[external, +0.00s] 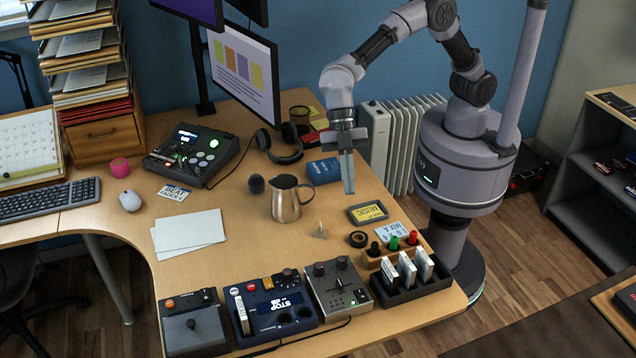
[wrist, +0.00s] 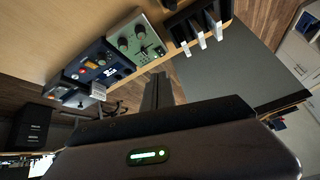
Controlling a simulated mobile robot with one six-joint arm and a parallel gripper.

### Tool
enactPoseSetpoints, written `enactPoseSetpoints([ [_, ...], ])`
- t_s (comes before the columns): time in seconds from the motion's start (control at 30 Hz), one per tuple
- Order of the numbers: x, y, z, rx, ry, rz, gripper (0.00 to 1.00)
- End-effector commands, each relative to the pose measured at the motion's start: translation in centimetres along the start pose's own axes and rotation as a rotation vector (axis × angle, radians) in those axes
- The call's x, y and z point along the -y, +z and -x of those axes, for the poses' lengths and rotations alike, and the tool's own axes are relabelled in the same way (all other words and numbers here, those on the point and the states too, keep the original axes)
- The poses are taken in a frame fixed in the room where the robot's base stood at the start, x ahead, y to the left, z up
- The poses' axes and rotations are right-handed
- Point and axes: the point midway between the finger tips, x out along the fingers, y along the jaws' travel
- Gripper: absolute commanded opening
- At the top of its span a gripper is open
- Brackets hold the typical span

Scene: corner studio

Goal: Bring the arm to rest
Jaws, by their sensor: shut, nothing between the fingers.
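My gripper (external: 349,186) is shut and empty. In the external view it points down above the desk (external: 240,225), with its fingertips behind and above the yellow-labelled cassette (external: 368,212) and right of the metal pitcher (external: 286,199). My arm reaches over from the column on the right, with its elbow raised. In the wrist view my gripper's fingers (wrist: 157,92) show as a dark closed pair, with the desk edge and floor beyond. Nothing is between them.
A black rack of white cassettes (external: 410,270) stands at the desk's right corner. Control boxes (external: 268,305) line the front edge. A monitor (external: 243,72) and headphones (external: 279,146) are behind. A white radiator (external: 400,140) stands behind the desk. The air around my arm looks clear.

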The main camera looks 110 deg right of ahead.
Motion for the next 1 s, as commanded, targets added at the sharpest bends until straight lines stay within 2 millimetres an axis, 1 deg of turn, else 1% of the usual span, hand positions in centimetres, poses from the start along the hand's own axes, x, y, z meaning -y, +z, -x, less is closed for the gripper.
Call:
enactPoseSetpoints([
  [0.03, 1.9, 0.4, 5.1, 0.010, 0.059, -0.132, 0.00],
  [0.07, 3.3, 1.0, 7.7, 0.018, 0.096, -0.231, 0.00],
  [0.1, 5.4, 2.2, 10.9, 0.023, 0.147, -0.361, 0.00],
  [0.17, 8.7, 4.3, 15.0, 0.016, 0.227, -0.559, 0.00],
  [0.2, 11.1, 6.0, 17.1, 0.003, 0.283, -0.689, 0.00],
  [0.27, 14.5, 8.7, 19.5, -0.030, 0.363, -0.875, 0.00],
  [0.3, 16.6, 10.5, 20.5, -0.058, 0.411, -0.991, 0.00],
  [0.4, 20.5, 14.4, 21.6, -0.136, 0.509, -1.222, 0.00],
  [0.5, 22.6, 17.0, 21.7, -0.195, 0.565, -1.364, 0.00],
  [0.53, 23.0, 17.4, 21.6, -0.208, 0.575, -1.390, 0.00],
  [0.63, 23.4, 18.1, 21.6, -0.225, 0.589, -1.430, 0.00],
  [1.0, 23.4, 18.0, 21.6, -0.226, 0.586, -1.431, 0.00],
])
